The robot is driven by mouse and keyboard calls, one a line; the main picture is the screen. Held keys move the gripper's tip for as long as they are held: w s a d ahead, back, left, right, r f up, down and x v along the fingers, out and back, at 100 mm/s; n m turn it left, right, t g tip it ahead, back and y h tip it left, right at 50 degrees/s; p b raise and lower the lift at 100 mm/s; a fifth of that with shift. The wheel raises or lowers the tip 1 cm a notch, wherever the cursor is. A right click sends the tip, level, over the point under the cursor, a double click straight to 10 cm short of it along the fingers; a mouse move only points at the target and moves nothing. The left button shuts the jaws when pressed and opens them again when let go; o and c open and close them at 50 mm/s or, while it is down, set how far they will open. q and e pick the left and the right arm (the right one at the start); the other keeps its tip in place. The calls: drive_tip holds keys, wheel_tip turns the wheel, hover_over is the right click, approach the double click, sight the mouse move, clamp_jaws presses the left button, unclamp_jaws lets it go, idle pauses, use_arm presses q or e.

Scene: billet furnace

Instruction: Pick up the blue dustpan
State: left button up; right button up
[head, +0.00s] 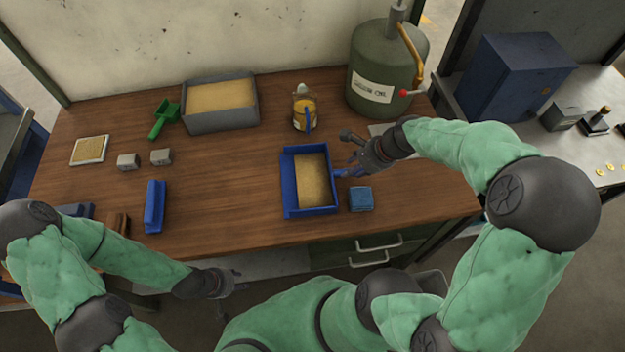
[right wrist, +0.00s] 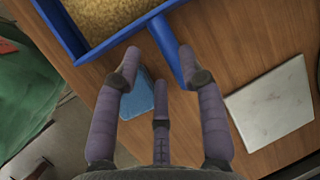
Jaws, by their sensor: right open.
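The blue dustpan (head: 289,186) lies on the wooden bench, holding a layer of golden granules. Its handle sticks out from its right side. In the right wrist view the dustpan rim (right wrist: 62,32) is at top left, and the handle (right wrist: 172,52) points down between two fingers. My right gripper (head: 350,155) is open, its three fingers spread near the handle and not closed on it; I cannot tell if any finger touches it. My left gripper (head: 240,281) hangs in front of the bench's front edge, its fingers spread and empty.
A small blue block (head: 361,199) sits right of the dustpan. A jar (head: 304,112), a green drum (head: 385,65) and a grey granule tray (head: 220,128) stand behind. A green scoop (head: 160,122) and blue bar (head: 155,206) are left. A pale plate (right wrist: 270,100) lies near my right gripper.

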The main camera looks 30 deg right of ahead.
sight(323, 177)
drive_tip(key=x, duration=0.1)
drive_tip(key=b+x, duration=0.1)
drive_tip(key=x, duration=0.2)
drive_tip(key=shift+w+d+f+b, duration=0.1)
drive_tip(key=shift+d+f+b, duration=0.2)
drive_tip(key=shift+f+b, duration=0.15)
drive_tip(key=shift+w+a+f, duration=0.15)
drive_tip(key=shift+f, duration=0.2)
clamp_jaws()
